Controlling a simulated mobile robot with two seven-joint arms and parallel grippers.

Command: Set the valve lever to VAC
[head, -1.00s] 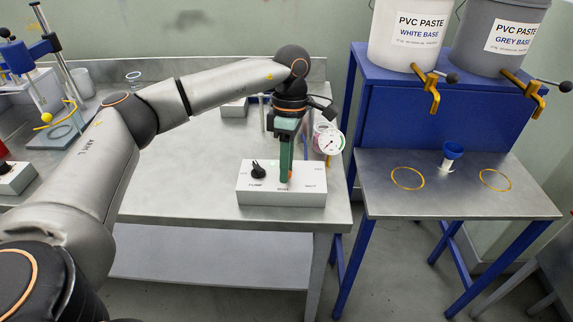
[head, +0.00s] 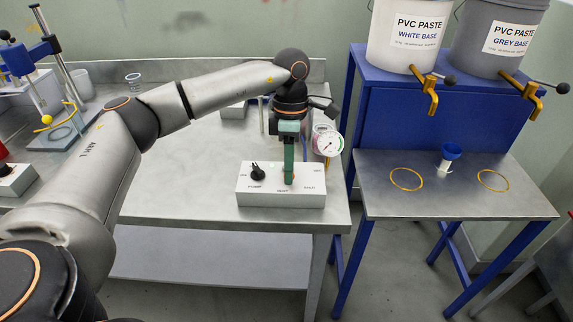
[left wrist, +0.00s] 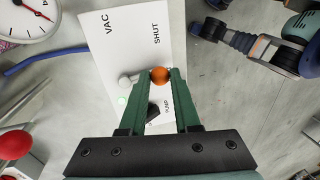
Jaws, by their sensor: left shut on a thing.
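The white valve box (head: 245,196) stands on the steel bench. The left wrist view shows its VAC and SHUT labels, with the PUMP label partly covered. The lever's orange knob (left wrist: 160,75) is between the green fingertips of my left gripper (left wrist: 161,78), which is shut on it; the gripper also shows in the head view (head: 289,182). The knob lies toward the box's front edge, away from VAC. Fingers hide the lever in the head view. My right gripper (left wrist: 212,30) seems partly visible, its jaws unclear.
A black pump knob (head: 258,172) is on the box's left part. A pressure gauge (head: 329,144) stands behind the box's right end, with a blue tube (left wrist: 35,65) nearby. Paste buckets (head: 405,35) and a blue stand (head: 430,120) are at right.

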